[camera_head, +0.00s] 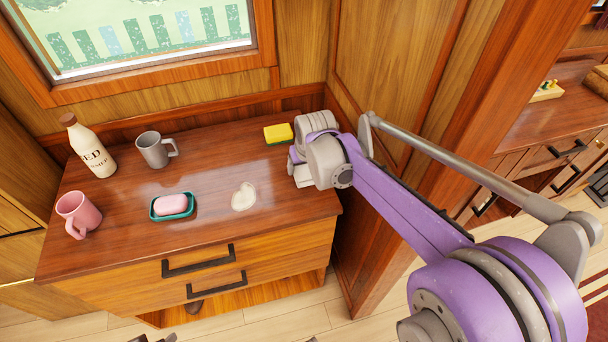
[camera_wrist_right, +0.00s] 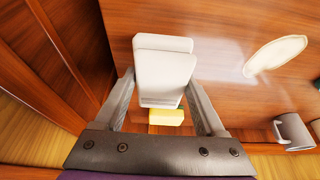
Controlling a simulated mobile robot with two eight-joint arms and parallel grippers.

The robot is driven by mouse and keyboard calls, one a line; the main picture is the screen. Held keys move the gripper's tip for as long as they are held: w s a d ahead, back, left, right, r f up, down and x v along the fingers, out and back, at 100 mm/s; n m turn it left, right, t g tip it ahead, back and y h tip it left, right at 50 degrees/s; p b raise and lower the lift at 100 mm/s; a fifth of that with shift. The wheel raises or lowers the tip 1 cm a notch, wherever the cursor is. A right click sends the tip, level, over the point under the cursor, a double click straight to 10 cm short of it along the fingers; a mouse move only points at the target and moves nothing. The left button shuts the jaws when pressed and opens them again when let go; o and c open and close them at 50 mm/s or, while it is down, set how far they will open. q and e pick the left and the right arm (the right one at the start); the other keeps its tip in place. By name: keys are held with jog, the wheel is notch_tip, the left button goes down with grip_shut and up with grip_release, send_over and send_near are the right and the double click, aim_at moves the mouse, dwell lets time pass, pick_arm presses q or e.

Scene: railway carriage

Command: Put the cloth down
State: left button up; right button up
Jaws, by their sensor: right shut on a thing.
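My right gripper (camera_head: 304,162) is low over the right end of the wooden counter (camera_head: 215,150). In the right wrist view it (camera_wrist_right: 161,88) is shut on a white folded cloth (camera_wrist_right: 165,68), with one finger on each side. In the head view only a pale part of the cloth (camera_head: 303,179) shows below the gripper; the rest is hidden by it. The cloth is at or just above the counter top; I cannot tell whether it touches.
A pale spill (camera_head: 244,196) lies left of the cloth. A yellow sponge (camera_head: 278,133) is behind my gripper. Pink soap in a green dish (camera_head: 172,206), a pink mug (camera_head: 77,214), a grey mug (camera_head: 155,149) and a bottle (camera_head: 89,148) stand further left. A wooden wall borders the right.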

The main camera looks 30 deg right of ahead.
aim_at(304, 174)
jog(key=shift+f, duration=1.65)
jog(key=shift+f, duration=0.1)
jog(key=shift+f+b, duration=0.15)
jog(key=shift+b, duration=0.2)
jog(key=o, duration=0.9)
jog(key=shift+s, duration=0.1)
jog(key=shift+c, duration=0.2)
jog(key=o, duration=0.3)
